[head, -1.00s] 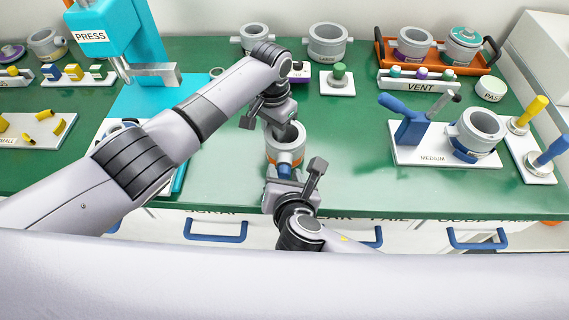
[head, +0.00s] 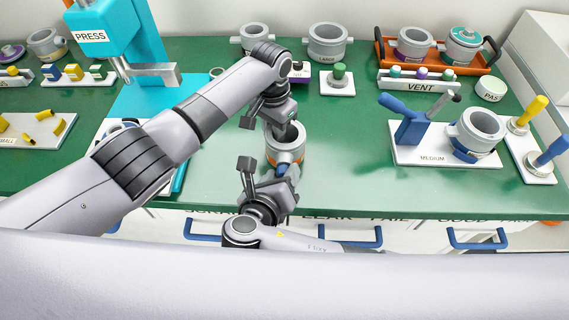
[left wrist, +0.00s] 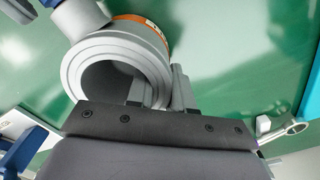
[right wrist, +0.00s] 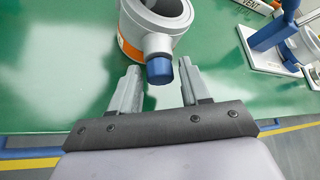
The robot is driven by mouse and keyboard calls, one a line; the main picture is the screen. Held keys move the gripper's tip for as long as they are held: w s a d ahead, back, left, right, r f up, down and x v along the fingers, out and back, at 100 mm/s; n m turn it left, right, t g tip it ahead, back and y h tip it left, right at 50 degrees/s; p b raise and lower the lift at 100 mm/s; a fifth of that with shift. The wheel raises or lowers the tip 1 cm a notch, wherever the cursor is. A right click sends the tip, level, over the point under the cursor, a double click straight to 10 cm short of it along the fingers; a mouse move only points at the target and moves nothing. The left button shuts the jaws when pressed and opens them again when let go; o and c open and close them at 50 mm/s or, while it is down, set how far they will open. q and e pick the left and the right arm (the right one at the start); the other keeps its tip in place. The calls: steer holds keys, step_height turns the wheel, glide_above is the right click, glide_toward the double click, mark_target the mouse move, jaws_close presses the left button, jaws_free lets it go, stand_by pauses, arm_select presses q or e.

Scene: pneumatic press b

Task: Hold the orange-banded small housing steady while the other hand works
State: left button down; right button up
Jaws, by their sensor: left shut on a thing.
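The orange-banded small housing (head: 285,151) stands upright on the green bench, a grey ring with a side port facing my side. My left gripper (head: 283,127) is shut on its wall: in the left wrist view one finger is inside the bore and the other outside the housing (left wrist: 117,65). My right gripper (head: 283,178) is at the near side of the housing. In the right wrist view its fingers (right wrist: 160,90) are apart, on either side of the blue cap (right wrist: 159,71) on the port, with gaps showing. The left arm partly hides the housing in the head view.
The teal press (head: 105,35) stands at the back left. A medium fixture board (head: 430,157) with a blue clamp and a grey housing is to the right. The bench's front edge, with blue drawer handles (head: 215,237) below, is close. Green bench right of the housing is clear.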

steer(key=c, duration=0.7)
steer(key=m+y, duration=0.2)
steer(key=y, duration=0.1)
steer(key=shift+d+m+g, duration=0.3)
steer(key=shift+d+m, duration=0.05)
steer(key=shift+m, duration=0.05)
steer(key=m+y, duration=0.3)
steer(key=shift+d, duration=0.2)
steer(key=o, duration=0.8)
steer(key=shift+w+a+y, duration=0.1)
steer(key=shift+y, duration=0.2)
steer(key=shift+v, duration=2.55)
